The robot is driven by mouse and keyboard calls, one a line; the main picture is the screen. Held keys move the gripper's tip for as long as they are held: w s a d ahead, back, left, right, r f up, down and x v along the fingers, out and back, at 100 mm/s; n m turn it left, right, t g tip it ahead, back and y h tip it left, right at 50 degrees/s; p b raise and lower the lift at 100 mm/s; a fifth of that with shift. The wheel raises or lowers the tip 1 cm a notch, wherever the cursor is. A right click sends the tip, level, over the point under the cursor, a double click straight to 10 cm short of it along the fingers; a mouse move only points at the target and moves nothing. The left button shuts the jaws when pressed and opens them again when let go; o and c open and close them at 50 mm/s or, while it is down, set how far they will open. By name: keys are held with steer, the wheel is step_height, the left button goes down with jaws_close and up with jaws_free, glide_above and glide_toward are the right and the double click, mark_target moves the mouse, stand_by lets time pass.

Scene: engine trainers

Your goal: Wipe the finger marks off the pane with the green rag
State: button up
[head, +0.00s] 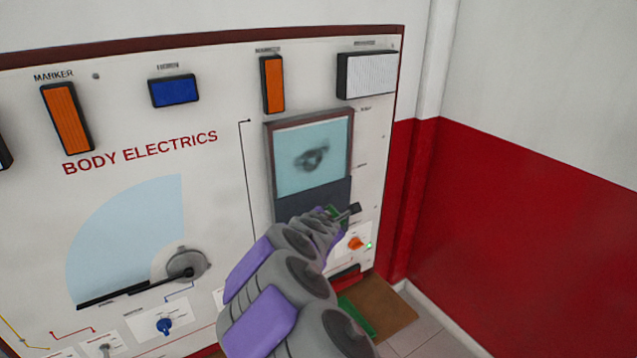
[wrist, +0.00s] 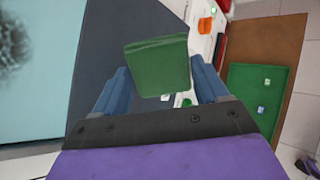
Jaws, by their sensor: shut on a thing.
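The pane (head: 290,185) is a light blue rectangle in a dark frame on the white trainer panel. A dark grey smudge (head: 311,159) marks its middle. In the wrist view the pane (wrist: 50,100) fills the left side, with the smudge (wrist: 12,45) cut by the left edge. My gripper (wrist: 162,80) is shut on the green rag (wrist: 158,66), which sits between its blue fingers. In the head view my gripper (head: 341,212) is low, by the dark strip below the pane; only bits of green show there. The rag appears apart from the smudge; contact with the panel cannot be told.
The panel (head: 225,185) carries orange, blue and white lamps, and an orange knob (head: 355,243) near my gripper. A green tray (wrist: 240,115) with small items lies on a brown board (wrist: 290,50) on the tiled floor. A red and white wall (head: 520,210) stands at the right.

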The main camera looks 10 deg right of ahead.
steer(key=s+a+r+n+t+y+p, duration=0.25)
steer(key=r+n+y, duration=0.2)
steer(key=r, duration=0.25)
steer(key=s+a+r+n+t+y+p, duration=0.1)
steer(key=r+n+t+y+p, duration=0.1)
steer(key=r+n+t+y, duration=0.35)
steer(key=w+a+r+m+g+p, duration=0.1)
steer(key=w+a+p, duration=0.1)
steer(key=w, duration=0.3)
steer(key=shift+w+m+g, duration=0.3)
steer(key=shift+w+g, duration=0.1)
steer(key=shift+a, duration=0.1)
steer(key=shift+b+x, duration=0.45)
steer(key=shift+x, duration=0.45)
